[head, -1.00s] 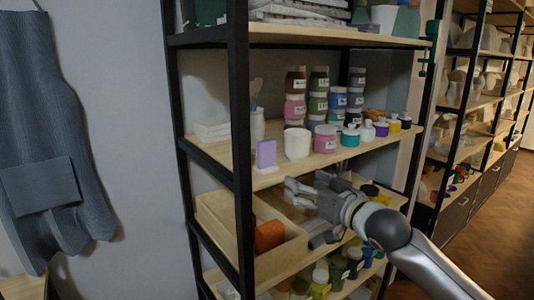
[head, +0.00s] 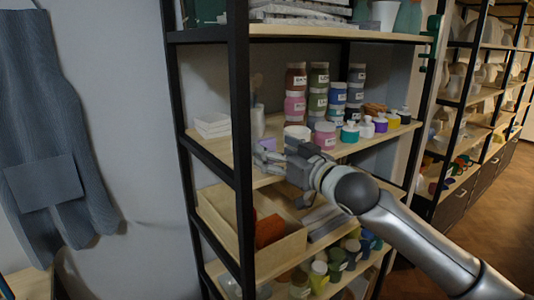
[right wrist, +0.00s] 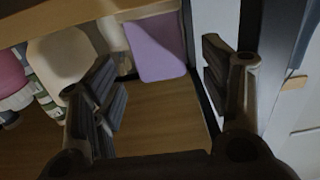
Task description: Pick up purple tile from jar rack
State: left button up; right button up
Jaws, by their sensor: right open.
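The purple tile (head: 267,144) stands on the middle shelf (head: 222,150) near the dark front post, mostly hidden behind my right gripper in the head view. In the right wrist view the purple tile (right wrist: 155,48) shows as a pale purple slab in the gap between the fingers, beyond their tips. My right gripper (head: 268,162) is in front of the tile, its fingers spread and empty; the open fingers also show in the right wrist view (right wrist: 160,72). I cannot tell whether either finger touches the tile. My left gripper is not in view.
A white jar (head: 297,132) and a pink jar (head: 325,136) stand right of the tile, with stacked jars behind. White tiles (head: 212,125) lie to the left. The rack's dark post (head: 240,130) is close to the gripper. A wooden box (head: 222,222) sits below.

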aim_at(269, 147)
jog(key=shift+p+x, duration=0.6)
jog(key=shift+x, duration=1.4)
jog(key=c, duration=1.1)
jog(key=shift+c, duration=0.4)
